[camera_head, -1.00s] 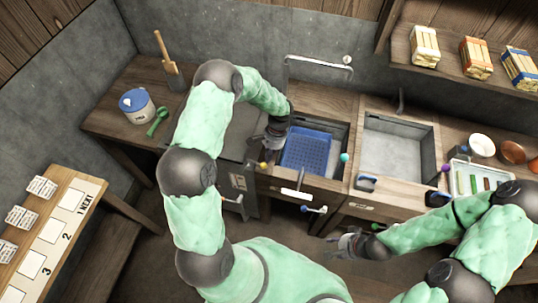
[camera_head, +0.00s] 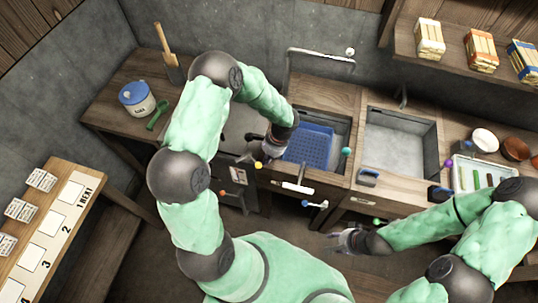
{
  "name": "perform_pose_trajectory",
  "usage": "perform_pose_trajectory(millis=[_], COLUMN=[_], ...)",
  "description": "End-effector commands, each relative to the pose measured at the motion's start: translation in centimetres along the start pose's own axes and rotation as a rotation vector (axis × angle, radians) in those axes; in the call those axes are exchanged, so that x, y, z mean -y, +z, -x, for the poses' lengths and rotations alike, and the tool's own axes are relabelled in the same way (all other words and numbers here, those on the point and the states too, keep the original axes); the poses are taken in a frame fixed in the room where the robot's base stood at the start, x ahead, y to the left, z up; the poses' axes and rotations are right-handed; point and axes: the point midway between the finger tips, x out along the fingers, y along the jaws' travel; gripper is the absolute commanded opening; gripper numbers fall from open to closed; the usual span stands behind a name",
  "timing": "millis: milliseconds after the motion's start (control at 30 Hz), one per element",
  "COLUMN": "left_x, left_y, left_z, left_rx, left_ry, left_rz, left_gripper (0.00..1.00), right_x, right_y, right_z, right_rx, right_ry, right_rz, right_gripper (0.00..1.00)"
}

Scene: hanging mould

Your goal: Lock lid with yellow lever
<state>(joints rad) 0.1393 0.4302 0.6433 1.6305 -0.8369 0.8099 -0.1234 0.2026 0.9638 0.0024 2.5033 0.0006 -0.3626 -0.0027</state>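The yellow lever knob (camera_head: 258,164) sits at the front edge of the counter, left of the basin with a blue perforated mould (camera_head: 305,148). My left gripper (camera_head: 268,146) is just above and right of the yellow knob, at the basin's left side. Its fingers are dark and partly hidden by my wrist, so whether it touches the lever is unclear. No lid can be clearly made out. My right gripper (camera_head: 346,240) hangs low in front of the counter, away from the lever, with nothing visible in it; its finger gap is unclear.
A teal knob (camera_head: 346,152), a white handle (camera_head: 297,187) and a blue-ended lever (camera_head: 315,204) are along the basin's right and front. An empty grey sink (camera_head: 398,145) is to the right. A white-and-blue tub (camera_head: 137,100) stands on the left counter.

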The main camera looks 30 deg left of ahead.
Motion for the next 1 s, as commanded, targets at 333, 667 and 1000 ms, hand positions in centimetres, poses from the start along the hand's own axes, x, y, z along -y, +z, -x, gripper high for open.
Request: perform_pose_trajectory(millis=[333, 667, 1000], left_x=[-1.5, -2.0, -1.9], left_y=[2.3, 4.6, 6.1], left_z=[-0.8, -1.6, -1.9], left_rx=[0.000, 0.001, 0.001], left_ry=[-0.099, -0.182, -0.236], left_rz=[-0.318, -0.587, -0.762], left_gripper=[0.00, 0.00, 0.00], right_x=[-0.5, -0.9, -1.2], right_y=[-0.1, -0.1, -0.1], right_z=[-1.3, -2.5, -3.3], right_rx=[0.000, 0.000, 0.000], right_ry=[0.000, 0.000, 0.000], right_rz=[0.000, 0.000, 0.000], right_gripper=[0.40, 0.40, 0.40])
